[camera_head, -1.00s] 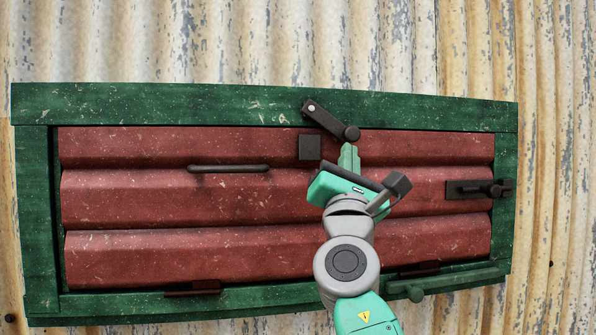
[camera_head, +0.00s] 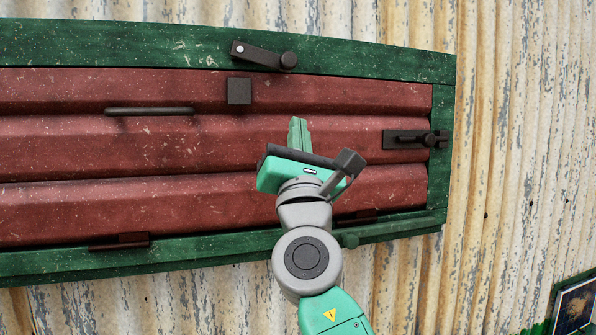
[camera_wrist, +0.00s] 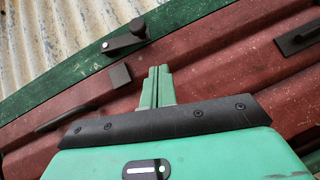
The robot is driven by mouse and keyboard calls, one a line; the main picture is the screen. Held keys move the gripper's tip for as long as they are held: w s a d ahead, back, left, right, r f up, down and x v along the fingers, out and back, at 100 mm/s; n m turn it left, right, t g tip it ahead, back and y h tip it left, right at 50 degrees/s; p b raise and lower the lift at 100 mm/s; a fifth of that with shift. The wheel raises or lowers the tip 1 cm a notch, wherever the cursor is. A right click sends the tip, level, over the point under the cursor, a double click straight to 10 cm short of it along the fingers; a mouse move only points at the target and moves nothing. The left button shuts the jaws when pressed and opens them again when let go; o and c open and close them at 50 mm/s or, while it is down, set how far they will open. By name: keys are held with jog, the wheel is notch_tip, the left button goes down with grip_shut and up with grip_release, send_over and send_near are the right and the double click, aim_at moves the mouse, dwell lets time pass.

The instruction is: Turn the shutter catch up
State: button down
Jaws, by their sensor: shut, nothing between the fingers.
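The shutter catch (camera_head: 264,55) is a dark lever on the green top frame, with a pale pivot at its left end and a round knob at its right. It lies nearly along the frame, its knob end slightly lower. It also shows in the wrist view (camera_wrist: 124,41), the knob clear of the red shutter (camera_head: 60,150). A dark square block (camera_head: 239,91) sits on the shutter below the catch. My gripper (camera_head: 298,121) is shut and empty in front of the shutter, below and slightly right of the catch, apart from it. Its fingertips (camera_wrist: 159,70) point towards the top frame.
A dark bar handle (camera_head: 150,111) is on the shutter at left. A dark bolt (camera_head: 410,139) sits at the right edge. Bare corrugated wall (camera_head: 520,150) is to the right.

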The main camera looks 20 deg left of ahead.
jog(key=v, duration=0.5)
jog(key=shift+w+d+f+b, duration=0.1)
jog(key=shift+d+f+b, duration=0.15)
jog(key=shift+d+b, duration=0.15)
